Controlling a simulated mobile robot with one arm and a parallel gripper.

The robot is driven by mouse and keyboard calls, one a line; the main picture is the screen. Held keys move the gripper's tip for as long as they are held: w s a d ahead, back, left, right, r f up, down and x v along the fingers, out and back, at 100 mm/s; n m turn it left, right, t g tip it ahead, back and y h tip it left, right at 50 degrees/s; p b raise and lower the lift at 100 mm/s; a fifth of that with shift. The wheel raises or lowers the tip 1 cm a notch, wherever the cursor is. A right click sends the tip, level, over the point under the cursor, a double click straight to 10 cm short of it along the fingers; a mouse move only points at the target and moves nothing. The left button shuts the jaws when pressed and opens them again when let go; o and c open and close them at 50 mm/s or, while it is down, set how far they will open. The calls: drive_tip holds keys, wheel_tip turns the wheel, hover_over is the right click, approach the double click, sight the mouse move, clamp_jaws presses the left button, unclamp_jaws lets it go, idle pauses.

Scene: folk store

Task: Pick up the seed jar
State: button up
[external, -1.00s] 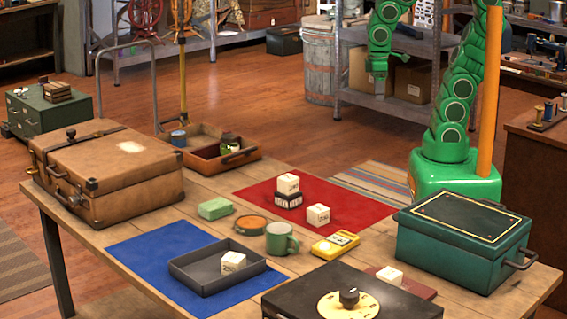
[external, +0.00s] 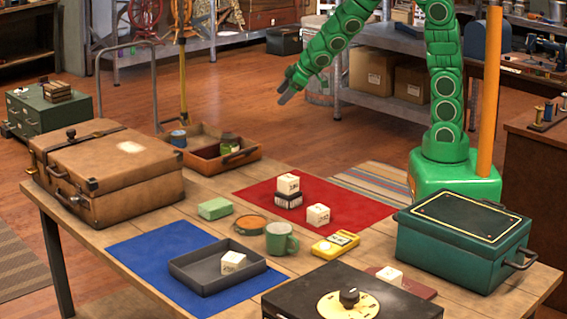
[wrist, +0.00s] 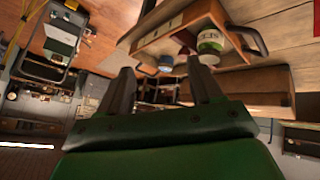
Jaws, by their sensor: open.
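The seed jar (external: 227,145) is a small green jar with a dark lid, standing in the right part of the wooden tray (external: 249,158) at the table's far left edge. In the wrist view the jar (wrist: 210,42) shows its pale label with green lettering, upper right of the fingertips. My gripper (external: 285,92) is up in the air, above and to the right of the tray, apart from the jar. In the wrist view my gripper (wrist: 160,72) has its two fingers spread with nothing between them.
A blue tin (external: 178,138) stands at the tray's left end. A brown suitcase (external: 105,175) lies left of the tray. White cubes on a red mat (external: 354,198), a green mug (external: 281,239) and a teal box (external: 462,248) occupy the table. Air around the gripper is clear.

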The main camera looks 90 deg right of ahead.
drive_tip(key=w+f+n+t+y, duration=0.25)
drive_tip(key=w+f, duration=0.25)
drive_tip(key=w, duration=0.3)
drive_tip(key=t+y, duration=0.2)
drive_tip(key=y, duration=0.3)
approach(235, 135)
drive_tip(key=shift+w+d+f+n+g, duration=0.1)
drive_tip(key=shift+w+d+n+g, duration=0.1)
drive_tip(key=shift+w, duration=0.35)
drive_tip(key=shift+w+d+f+n+g, duration=0.1)
drive_tip(key=shift+w+d+f+n, duration=0.1)
drive_tip(key=shift+w, duration=0.3)
drive_tip(key=shift+w+a+f+y, duration=0.35)
drive_tip(key=shift+w+a, duration=0.25)
drive_tip(key=shift+w+a+f+y, duration=0.3)
drive_tip(key=shift+w+a+f, duration=0.1)
drive_tip(key=shift+w+a, duration=0.2)
drive_tip(key=shift+d+x, duration=0.1)
drive_tip(key=shift+x, duration=1.1)
drive_tip(key=shift+d+x, duration=0.15)
drive_tip(key=shift+x, duration=1.05)
drive_tip(key=shift+f, duration=0.15)
drive_tip(key=c, duration=0.9)
drive_tip(key=shift+o, duration=0.2)
